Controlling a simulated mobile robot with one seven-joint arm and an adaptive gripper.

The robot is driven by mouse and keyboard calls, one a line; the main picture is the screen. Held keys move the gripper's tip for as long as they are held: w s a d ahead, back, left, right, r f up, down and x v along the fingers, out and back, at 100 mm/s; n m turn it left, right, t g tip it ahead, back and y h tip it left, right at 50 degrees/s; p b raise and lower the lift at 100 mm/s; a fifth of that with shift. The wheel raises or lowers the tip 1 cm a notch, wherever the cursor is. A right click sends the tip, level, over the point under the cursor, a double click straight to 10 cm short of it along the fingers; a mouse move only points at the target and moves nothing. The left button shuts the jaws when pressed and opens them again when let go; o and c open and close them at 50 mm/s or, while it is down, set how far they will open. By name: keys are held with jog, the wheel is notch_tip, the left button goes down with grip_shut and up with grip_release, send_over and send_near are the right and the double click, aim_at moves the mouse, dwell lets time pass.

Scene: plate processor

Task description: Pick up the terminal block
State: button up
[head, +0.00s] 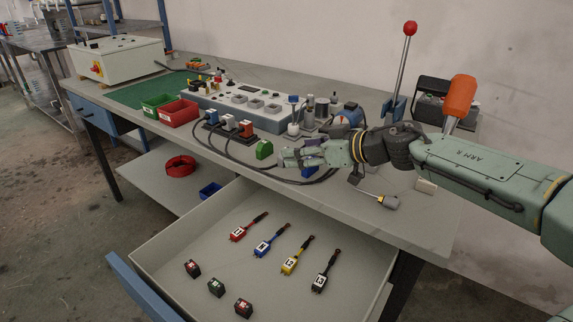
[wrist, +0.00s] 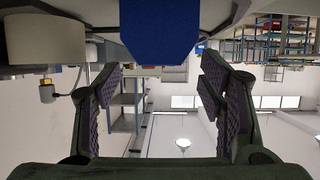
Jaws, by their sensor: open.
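A small green block (head: 264,149), which looks like the terminal block, stands on the workbench near its front edge. My gripper (head: 286,158) is just right of it, low over the bench, with its fingers pointing left. I cannot tell whether they touch the block. In the wrist view my gripper (wrist: 155,110) is open, with its ridged finger pads wide apart and nothing between them. A blue block (wrist: 155,32) hangs into the top of that view; a bit of blue also shows under my gripper in the head view (head: 308,172).
An open drawer (head: 165,235) below the bench holds several tagged tools and small dark blocks (head: 216,287). Black cables (head: 232,152) loop along the bench front. A white control panel (head: 235,103), red bin (head: 179,112) and green bin (head: 157,104) stand behind. A screwdriver (head: 375,196) lies right.

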jog(key=b+x, duration=0.4)
jog(key=shift+a+f+b, duration=0.15)
jog(key=shift+f+b, duration=0.05)
jog(key=shift+b, duration=0.15)
jog(key=shift+w+a, duration=0.3)
jog(key=shift+a, duration=0.05)
jog(key=shift+r, duration=0.1)
jog(key=shift+c, duration=0.2)
jog(key=c, duration=1.2)
